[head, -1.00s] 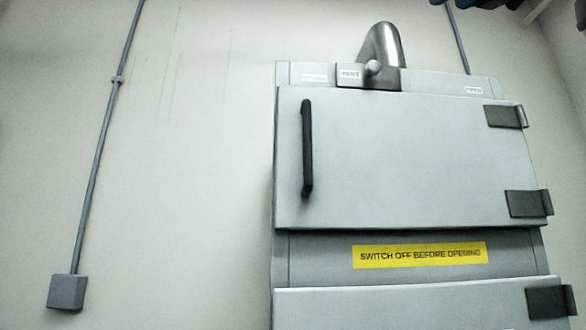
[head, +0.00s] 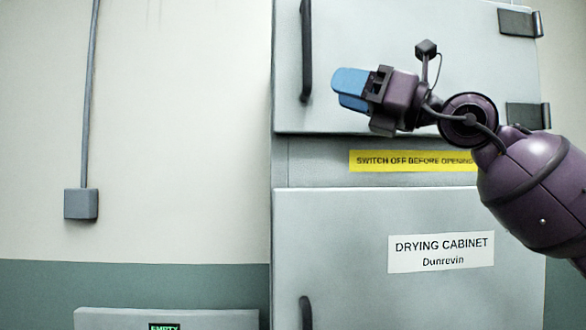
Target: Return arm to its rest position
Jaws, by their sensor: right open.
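My right gripper (head: 350,90) has blue fingers and a dark purple body. It is raised in front of the upper door of the drying cabinet (head: 400,60), with its fingers pointing left toward the black door handle (head: 306,50). The fingers appear apart from the handle in the picture; the depth between them is hard to tell. The gripper is open and nothing shows between its fingers. My right arm comes in from the right edge and hides part of the cabinet and the end of the yellow label. My left gripper is out of view.
The lower cabinet door (head: 350,225) is shut, with a black handle (head: 306,313) and a white name sign (head: 441,252). A grey box with an "EMPTY" label (head: 164,326) stands at the bottom left. A conduit box (head: 81,203) is on the wall.

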